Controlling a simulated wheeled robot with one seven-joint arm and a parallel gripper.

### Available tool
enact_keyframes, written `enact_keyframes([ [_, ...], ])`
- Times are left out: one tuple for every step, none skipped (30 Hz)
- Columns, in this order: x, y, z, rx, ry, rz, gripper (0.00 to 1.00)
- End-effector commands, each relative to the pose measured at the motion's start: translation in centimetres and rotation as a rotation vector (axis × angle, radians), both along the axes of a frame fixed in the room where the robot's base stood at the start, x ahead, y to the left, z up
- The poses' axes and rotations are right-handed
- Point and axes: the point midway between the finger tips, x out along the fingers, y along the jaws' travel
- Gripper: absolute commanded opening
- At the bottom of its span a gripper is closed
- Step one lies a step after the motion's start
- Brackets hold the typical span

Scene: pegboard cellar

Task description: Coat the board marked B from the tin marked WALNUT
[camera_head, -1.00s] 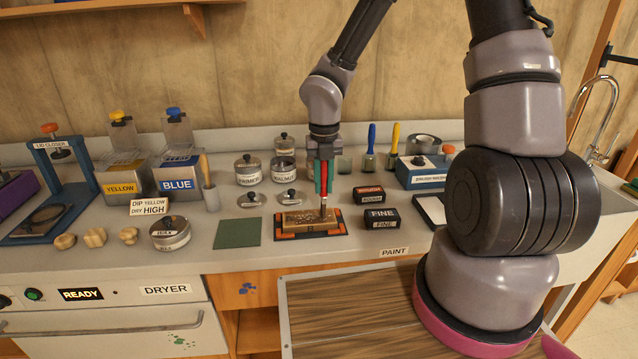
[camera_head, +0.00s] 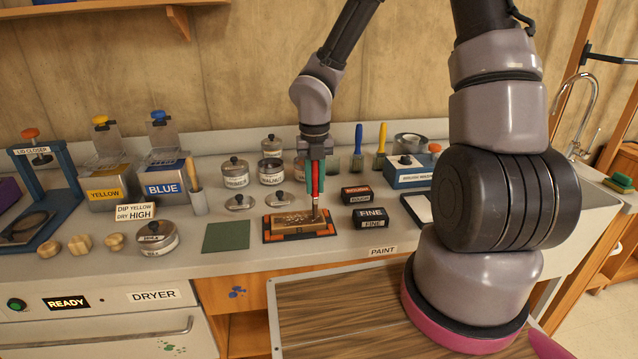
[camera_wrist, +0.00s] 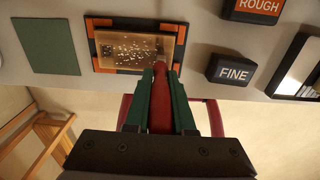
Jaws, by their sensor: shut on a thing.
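My gripper (camera_head: 315,166) is shut on a red-handled brush (camera_head: 315,183), held upright with its tip down at the right part of a wooden board (camera_head: 290,224). The board lies in an orange and black holder (camera_head: 299,239). Its top is brown with many pale specks; I cannot read a letter on it. In the wrist view, green fingers (camera_wrist: 160,80) grip the red handle (camera_wrist: 160,112), and the speckled board (camera_wrist: 130,48) lies just beyond; the bristles are hidden. The tin marked WALNUT (camera_head: 271,180) stands behind the board, left of my gripper.
Two loose lids (camera_head: 240,202) lie behind the holder. A PRIMER tin (camera_head: 235,180) stands left of WALNUT. FINE (camera_head: 370,213) and ROUGH blocks (camera_head: 356,194) are close on the right. A green mat (camera_head: 226,237) lies left. The sink (camera_head: 595,205) is far right.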

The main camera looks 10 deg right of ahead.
Motion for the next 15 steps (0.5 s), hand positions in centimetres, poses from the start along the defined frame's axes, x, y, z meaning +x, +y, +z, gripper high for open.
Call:
enact_keyframes([
  [0.0,0.2,0.0,0.0,0.0,0.001,0.0],
  [0.0,0.3,0.0,0.0,0.0,0.001,0.0],
  [0.1,0.5,0.0,0.001,-0.001,0.001,0.0],
  [0.1,0.7,0.0,0.001,-0.001,0.002,0.0],
  [0.1,0.9,-0.1,0.001,-0.001,0.002,0.0],
  [0.1,1.2,-0.1,0.001,-0.001,0.002,0.0],
  [0.1,1.4,-0.1,0.001,-0.001,0.001,0.0],
  [0.1,1.5,-0.1,0.001,-0.001,0.001,0.0],
  [0.1,1.6,-0.1,0.001,-0.001,0.001,0.0],
  [0.1,1.6,-0.1,0.001,-0.001,0.0,0.0],
  [0.1,1.7,-0.1,0.001,0.0,0.0,0.0],
  [0.1,1.8,-0.1,0.001,0.0,0.001,0.0],
  [0.1,1.9,-0.1,0.001,0.0,0.001,0.0],
  [0.1,2.1,-0.2,0.001,0.0,0.002,0.0],
  [0.1,2.4,-0.2,0.001,0.0,0.002,0.0],
])
